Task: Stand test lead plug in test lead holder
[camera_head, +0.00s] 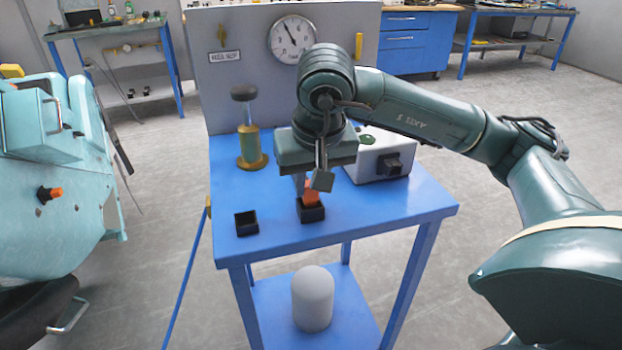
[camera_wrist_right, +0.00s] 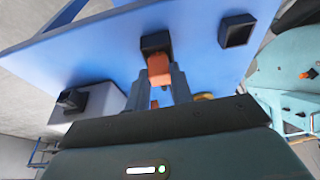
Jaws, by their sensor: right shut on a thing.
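The orange test lead plug (camera_head: 312,194) is held between the fingers of my right gripper (camera_head: 313,184), which points down over the blue table. The plug also shows in the right wrist view (camera_wrist_right: 159,72), between the two grey fingers (camera_wrist_right: 162,80). A black square test lead holder (camera_head: 312,214) is directly under the plug, and in the right wrist view (camera_wrist_right: 155,41) the plug's end meets its opening. I cannot tell how deep the plug is in it. A second black square holder (camera_head: 246,224) stands to the left, apparently empty. My left gripper is out of view.
A white box with a black socket (camera_head: 391,165) stands right of the gripper. A yellow-green post on a brass base (camera_head: 250,145) stands behind left. A grey panel with a dial (camera_head: 292,40) rises behind. The table's front (camera_head: 380,220) is clear.

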